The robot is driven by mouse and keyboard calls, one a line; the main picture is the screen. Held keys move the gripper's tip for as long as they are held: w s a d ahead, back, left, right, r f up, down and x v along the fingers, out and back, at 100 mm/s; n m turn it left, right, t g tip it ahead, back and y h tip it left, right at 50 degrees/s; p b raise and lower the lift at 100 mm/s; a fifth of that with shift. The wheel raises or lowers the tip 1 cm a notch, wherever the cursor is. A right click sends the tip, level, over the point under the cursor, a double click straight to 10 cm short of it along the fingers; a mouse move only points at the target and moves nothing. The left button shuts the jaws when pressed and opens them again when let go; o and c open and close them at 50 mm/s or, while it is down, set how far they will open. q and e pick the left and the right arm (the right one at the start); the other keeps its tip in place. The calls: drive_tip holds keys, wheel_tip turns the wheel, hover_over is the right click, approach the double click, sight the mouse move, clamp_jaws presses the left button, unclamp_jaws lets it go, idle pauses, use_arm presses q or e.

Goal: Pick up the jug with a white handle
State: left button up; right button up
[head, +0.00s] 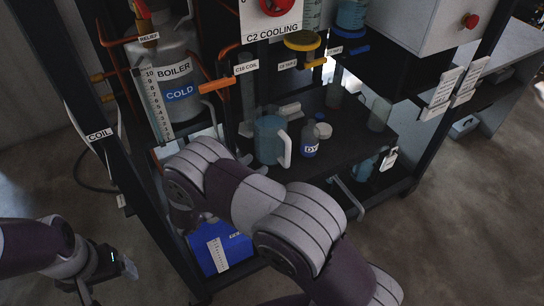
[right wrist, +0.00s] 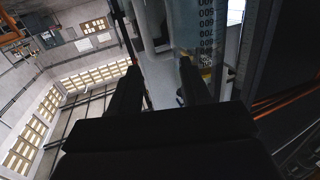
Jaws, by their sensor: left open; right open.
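The jug with a white handle (head: 269,140) is a translucent blue vessel standing upright on the dark shelf of the rack in the head view. Its white handle faces right. My right arm reaches in front of the rack, just left of and below the jug; its gripper is hidden behind the arm there. In the right wrist view my right gripper (right wrist: 158,66) is open, with a clear graduated vessel (right wrist: 207,40) by its right finger; I cannot tell whether they touch. My left gripper (head: 126,268) is open, low at the left, far from the jug.
A small blue-labelled bottle (head: 310,142) stands close to the jug's right. Clear glass vessels (head: 379,114) stand further right on the shelf. The boiler (head: 178,68) and its orange pipes are at upper left. A blue box (head: 222,251) sits below. Rack posts frame the shelf.

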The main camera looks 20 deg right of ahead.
sight(286, 152)
drive_tip(key=shift+h, duration=0.3)
drive_tip(key=x, duration=0.4)
drive_tip(key=s+f+x, duration=0.1)
drive_tip(key=x, duration=0.7)
drive_tip(key=shift+s+d+f, duration=0.2)
drive_tip(key=shift+s+d, duration=0.1)
drive_tip(key=shift+d, duration=0.15)
drive_tip(key=shift+a, duration=0.1)
clamp_jaws()
drive_tip(key=shift+r+m, duration=0.1)
drive_tip(key=shift+m, duration=0.2)
